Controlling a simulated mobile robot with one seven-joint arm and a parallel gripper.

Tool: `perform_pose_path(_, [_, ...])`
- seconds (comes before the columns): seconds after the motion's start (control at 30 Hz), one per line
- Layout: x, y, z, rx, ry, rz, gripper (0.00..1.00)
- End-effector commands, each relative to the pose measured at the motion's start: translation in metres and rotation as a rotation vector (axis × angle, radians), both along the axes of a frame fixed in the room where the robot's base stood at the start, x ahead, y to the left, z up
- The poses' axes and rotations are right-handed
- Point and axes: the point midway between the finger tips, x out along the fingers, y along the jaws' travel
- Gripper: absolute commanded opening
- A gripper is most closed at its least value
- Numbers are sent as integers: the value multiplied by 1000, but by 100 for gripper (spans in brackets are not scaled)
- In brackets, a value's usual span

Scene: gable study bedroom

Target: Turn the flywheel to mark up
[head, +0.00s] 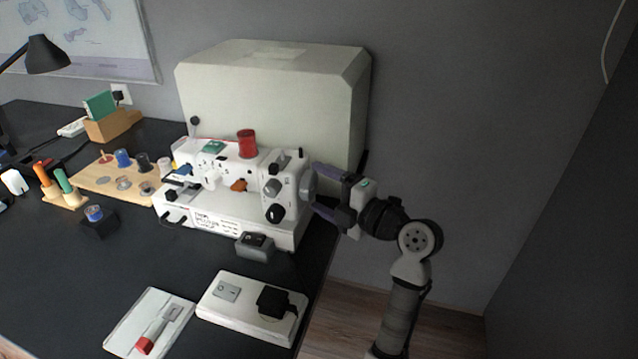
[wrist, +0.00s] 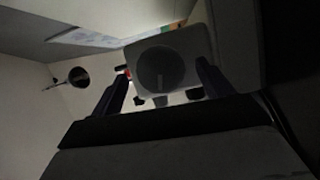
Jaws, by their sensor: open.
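The white sewing machine (head: 225,180) stands on the dark desk. Its dark grey round flywheel (head: 307,184) is on the machine's right end and faces my gripper (head: 321,190). My gripper is open, with one finger above and one below the flywheel's level in the head view. In the wrist view the flywheel (wrist: 158,69) shows face-on between the two fingertips of my gripper (wrist: 161,73). I cannot tell whether the fingertips reach past its rim. A faint line shows on its dim face, but its exact direction is hard to read.
A large pale cover (head: 270,95) stands behind the machine. A grey foot-like block (head: 256,246), a white box with a black plug (head: 235,310) and a white tray (head: 125,325) lie in front. A wooden spool rack (head: 115,182) is at left. Open floor lies right of the desk.

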Motion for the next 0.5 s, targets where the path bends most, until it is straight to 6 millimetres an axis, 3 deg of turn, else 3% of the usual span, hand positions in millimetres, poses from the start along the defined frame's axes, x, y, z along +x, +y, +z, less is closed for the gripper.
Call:
perform_pose_path(0.43, [8, 10, -1, -1, -1, 0, 79])
perform_pose_path(0.5, [8, 10, -1, -1, 0, 0, 71])
